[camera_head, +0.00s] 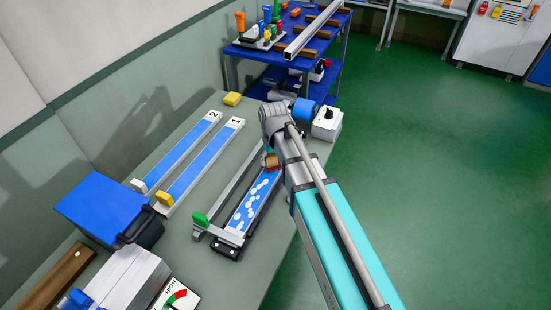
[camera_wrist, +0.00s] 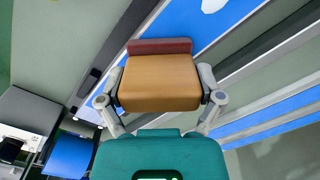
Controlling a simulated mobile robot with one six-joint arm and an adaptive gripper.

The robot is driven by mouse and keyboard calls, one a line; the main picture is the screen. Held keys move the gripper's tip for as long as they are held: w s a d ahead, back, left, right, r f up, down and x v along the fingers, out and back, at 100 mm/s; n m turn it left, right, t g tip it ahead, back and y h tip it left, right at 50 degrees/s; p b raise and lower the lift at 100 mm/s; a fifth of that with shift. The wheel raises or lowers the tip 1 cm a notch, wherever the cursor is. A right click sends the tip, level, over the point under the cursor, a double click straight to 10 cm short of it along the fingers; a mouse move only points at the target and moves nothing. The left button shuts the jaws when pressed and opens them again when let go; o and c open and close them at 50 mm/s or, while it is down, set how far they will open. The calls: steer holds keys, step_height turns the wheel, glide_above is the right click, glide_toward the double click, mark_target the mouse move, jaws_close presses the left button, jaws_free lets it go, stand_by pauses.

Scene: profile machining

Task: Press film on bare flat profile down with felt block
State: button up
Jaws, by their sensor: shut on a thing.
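My gripper (camera_wrist: 160,92) is shut on the felt block (camera_wrist: 158,82), a tan block with a dark red layer along its far edge. In the head view the block (camera_head: 271,160) shows at the far part of the fixture, partly hidden by my arm. The flat profile with blue film (camera_head: 254,203) lies in the fixture below it. White bubble-like patches show along the film's near part. Its far end is hidden by my arm. The wrist view shows the film (camera_wrist: 220,18) just beyond the block; I cannot tell whether they touch.
A green-handled clamp (camera_head: 200,218) stands at the fixture's near left. Blue-filmed profiles marked 1 (camera_head: 205,164) and 2 (camera_head: 182,152) lie left, with a yellow block (camera_head: 164,199). A blue box (camera_head: 105,203) is farther left. A blue roll (camera_head: 303,111) and a white device (camera_head: 327,123) stand beyond.

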mark_target(258, 193)
steer(key=shift+s+a+r, duration=0.1)
steer(key=shift+s+a, duration=0.15)
steer(key=shift+s, duration=0.35)
steer(key=shift+s+a, duration=0.25)
steer(key=shift+s, duration=0.35)
steer(key=shift+s, duration=0.1)
steer(key=shift+s+a+f, duration=0.1)
steer(key=shift+s+a, duration=0.2)
steer(key=shift+s, duration=0.4)
steer(key=shift+s+a+f, duration=0.1)
steer(key=shift+s+a, duration=0.15)
steer(key=shift+s, duration=0.4)
steer(key=shift+s, duration=0.1)
steer(key=shift+s+a+r, duration=0.1)
steer(key=shift+s+a, duration=0.2)
steer(key=shift+s, duration=0.35)
steer(key=shift+s+a+r, duration=0.1)
steer(key=shift+s+a, duration=0.2)
steer(key=shift+s, duration=0.35)
steer(key=shift+s+a+f, duration=0.15)
steer(key=shift+s+a, duration=0.15)
steer(key=shift+s, duration=0.45)
steer(key=shift+s+a+f, duration=0.1)
steer(key=shift+s+a, duration=0.2)
steer(key=shift+s, duration=0.4)
